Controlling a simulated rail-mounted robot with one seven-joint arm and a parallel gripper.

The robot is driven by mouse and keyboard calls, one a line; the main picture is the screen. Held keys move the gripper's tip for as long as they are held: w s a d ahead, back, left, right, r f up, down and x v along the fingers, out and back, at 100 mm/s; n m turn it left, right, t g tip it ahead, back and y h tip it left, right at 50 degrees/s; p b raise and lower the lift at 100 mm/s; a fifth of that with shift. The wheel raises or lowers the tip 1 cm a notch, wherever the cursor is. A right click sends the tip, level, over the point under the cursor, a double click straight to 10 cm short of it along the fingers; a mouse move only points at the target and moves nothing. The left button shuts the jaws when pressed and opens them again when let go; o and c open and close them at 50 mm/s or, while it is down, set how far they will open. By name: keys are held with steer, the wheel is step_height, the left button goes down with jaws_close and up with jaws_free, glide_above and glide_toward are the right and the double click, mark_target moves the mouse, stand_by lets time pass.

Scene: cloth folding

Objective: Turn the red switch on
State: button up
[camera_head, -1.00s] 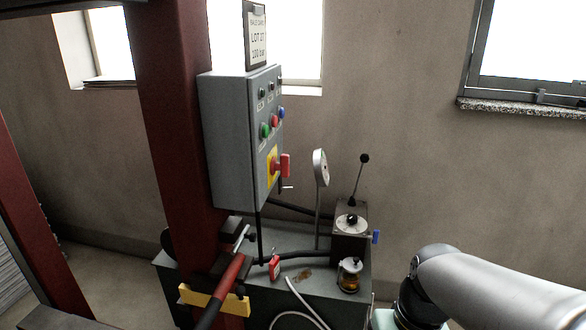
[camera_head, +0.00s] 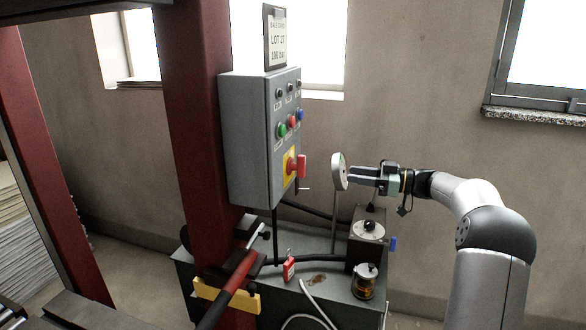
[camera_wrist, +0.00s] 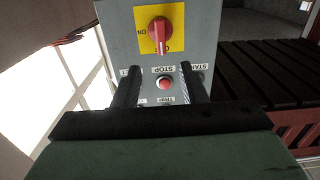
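The red switch (camera_head: 301,166) sits on a yellow plate (camera_head: 289,168) low on the front of the grey control box (camera_head: 250,135). In the wrist view the red switch (camera_wrist: 160,36) is at top centre, its handle pointing down the picture toward a partly covered label starting with "O". The "ON" label (camera_wrist: 141,30) is left of it, upside down. My gripper (camera_head: 352,176) is right of the box, apart from the switch, pointing left at the panel. In the wrist view my gripper (camera_wrist: 161,84) has its fingers spread, with the red stop button (camera_wrist: 166,84) seen between them.
A round gauge (camera_head: 340,172) on a thin post stands close to my fingertips; I cannot tell whether they touch. Below are a pump block with lever (camera_head: 362,248) and an amber jar (camera_head: 365,286). Green, red and blue buttons sit above the switch. A red column (camera_head: 195,120) stands left.

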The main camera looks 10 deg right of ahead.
mark_target(301, 177)
steer(key=p+x, duration=0.3)
steer(key=x, duration=1.3)
steer(key=shift+w+a+p, duration=0.1)
steer(key=shift+p, duration=0.25)
jaws_close()
